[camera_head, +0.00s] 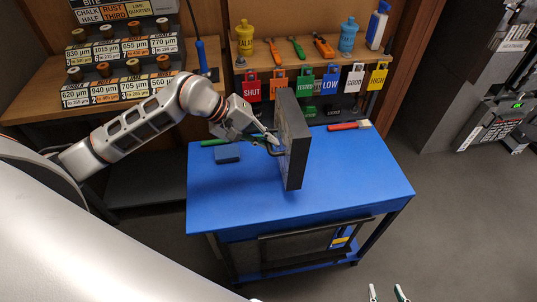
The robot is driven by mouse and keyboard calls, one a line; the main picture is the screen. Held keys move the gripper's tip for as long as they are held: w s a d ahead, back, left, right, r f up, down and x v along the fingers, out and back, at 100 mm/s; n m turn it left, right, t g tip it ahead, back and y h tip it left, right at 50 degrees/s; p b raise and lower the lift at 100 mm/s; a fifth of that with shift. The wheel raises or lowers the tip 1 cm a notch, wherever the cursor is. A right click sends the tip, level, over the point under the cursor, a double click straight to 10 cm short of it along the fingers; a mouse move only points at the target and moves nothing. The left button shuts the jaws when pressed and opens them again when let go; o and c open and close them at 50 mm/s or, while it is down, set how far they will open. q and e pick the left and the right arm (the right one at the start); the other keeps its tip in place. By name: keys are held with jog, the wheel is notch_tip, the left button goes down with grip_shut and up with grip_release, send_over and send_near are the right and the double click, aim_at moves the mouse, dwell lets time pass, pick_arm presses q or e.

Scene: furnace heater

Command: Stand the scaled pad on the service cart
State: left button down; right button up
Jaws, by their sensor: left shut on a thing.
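The pad (296,140), a dark grey flat rectangular panel, is upright above the blue top of the service cart (345,180), near its middle. I see it nearly edge-on. I cannot tell whether its lower edge touches the cart top. My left gripper (272,144) reaches in from the left and is shut on the pad's left side. The pad hides part of the cart top behind it. My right gripper (386,294) shows only as two fingertips at the bottom edge, spread apart with nothing between them.
Behind is a wooden shelf with bottles and coloured tags (305,83). The cart's front and right are clear.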

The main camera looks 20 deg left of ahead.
aim_at(279, 162)
pick_arm(q)
jog(key=shift+f, duration=2.8)
jog(key=c, duration=2.2)
grip_release()
jog(key=shift+o, duration=0.2)
jog(key=shift+s+a+r, duration=0.15)
jog(key=shift+a+r, duration=0.15)
jog(key=b+v, duration=0.1)
jog(key=v, duration=1)
